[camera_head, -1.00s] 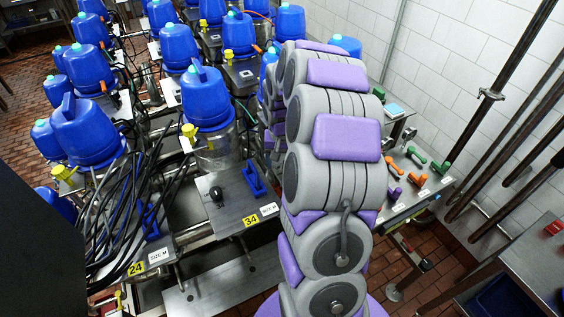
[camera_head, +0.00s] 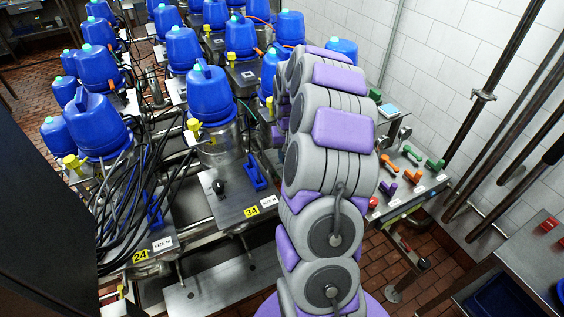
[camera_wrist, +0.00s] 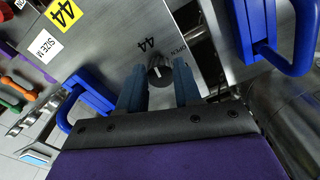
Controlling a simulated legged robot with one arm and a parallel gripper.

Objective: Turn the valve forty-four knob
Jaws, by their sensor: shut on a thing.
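The valve 44 knob (camera_wrist: 158,70) shows in the wrist view as a small dark round knob with a pale pointer line. It sits on a metal plate (camera_wrist: 110,45) marked "44" and "OPEN". My gripper (camera_wrist: 159,80) reaches over this plate with one blue-grey finger on each side of the knob, and it is shut on the knob. A yellow "44" label and a white "SIZE M" label are on the same plate. In the head view my own arm hides the gripper and this knob.
Blue handles stand close on both sides in the wrist view, a left one (camera_wrist: 88,92) and a right one (camera_wrist: 290,40). In the head view, plate 34 (camera_head: 226,200) lies left of my arm, with blue-capped vessels (camera_head: 210,97) behind. A white tiled wall (camera_head: 440,75) is at right.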

